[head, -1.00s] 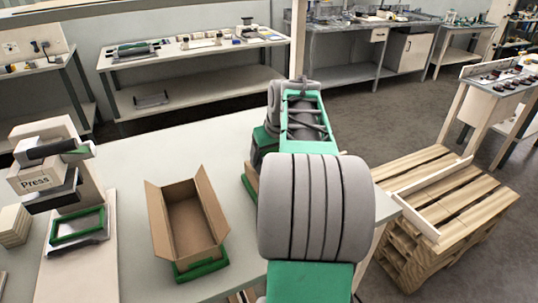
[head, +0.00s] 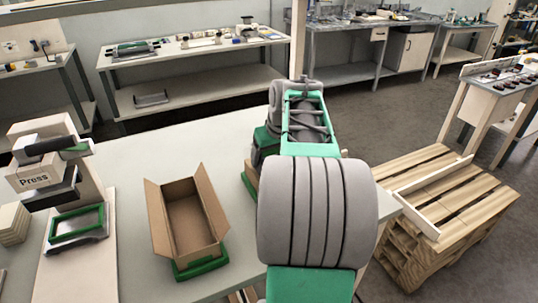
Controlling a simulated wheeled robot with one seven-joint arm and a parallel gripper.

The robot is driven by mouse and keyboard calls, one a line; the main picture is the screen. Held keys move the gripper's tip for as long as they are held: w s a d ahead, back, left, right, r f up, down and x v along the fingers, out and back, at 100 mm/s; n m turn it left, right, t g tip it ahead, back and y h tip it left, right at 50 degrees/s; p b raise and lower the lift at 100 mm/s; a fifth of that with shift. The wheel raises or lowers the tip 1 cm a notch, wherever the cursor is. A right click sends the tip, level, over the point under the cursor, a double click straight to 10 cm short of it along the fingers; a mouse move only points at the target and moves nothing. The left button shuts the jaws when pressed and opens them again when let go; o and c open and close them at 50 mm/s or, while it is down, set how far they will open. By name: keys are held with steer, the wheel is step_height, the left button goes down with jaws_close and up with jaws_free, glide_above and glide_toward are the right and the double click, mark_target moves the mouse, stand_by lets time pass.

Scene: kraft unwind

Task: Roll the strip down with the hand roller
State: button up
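My arm, grey and green, reaches out over the table on the right side of the head view and hides what lies behind and under it. My gripper is not visible. No hand roller and no strip can be made out. An open cardboard box (head: 190,222) with its flaps spread stands in a green holder (head: 201,265) on the pale table (head: 135,150). Part of another brown cardboard item (head: 250,176) with a green edge shows just left of my arm, mostly hidden.
A press (head: 42,174) with a green frame (head: 76,223) stands at the table's left, beside a stack of pale boards (head: 13,223). A wooden pallet (head: 440,200) stands on the floor at right. The table between press and box is clear.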

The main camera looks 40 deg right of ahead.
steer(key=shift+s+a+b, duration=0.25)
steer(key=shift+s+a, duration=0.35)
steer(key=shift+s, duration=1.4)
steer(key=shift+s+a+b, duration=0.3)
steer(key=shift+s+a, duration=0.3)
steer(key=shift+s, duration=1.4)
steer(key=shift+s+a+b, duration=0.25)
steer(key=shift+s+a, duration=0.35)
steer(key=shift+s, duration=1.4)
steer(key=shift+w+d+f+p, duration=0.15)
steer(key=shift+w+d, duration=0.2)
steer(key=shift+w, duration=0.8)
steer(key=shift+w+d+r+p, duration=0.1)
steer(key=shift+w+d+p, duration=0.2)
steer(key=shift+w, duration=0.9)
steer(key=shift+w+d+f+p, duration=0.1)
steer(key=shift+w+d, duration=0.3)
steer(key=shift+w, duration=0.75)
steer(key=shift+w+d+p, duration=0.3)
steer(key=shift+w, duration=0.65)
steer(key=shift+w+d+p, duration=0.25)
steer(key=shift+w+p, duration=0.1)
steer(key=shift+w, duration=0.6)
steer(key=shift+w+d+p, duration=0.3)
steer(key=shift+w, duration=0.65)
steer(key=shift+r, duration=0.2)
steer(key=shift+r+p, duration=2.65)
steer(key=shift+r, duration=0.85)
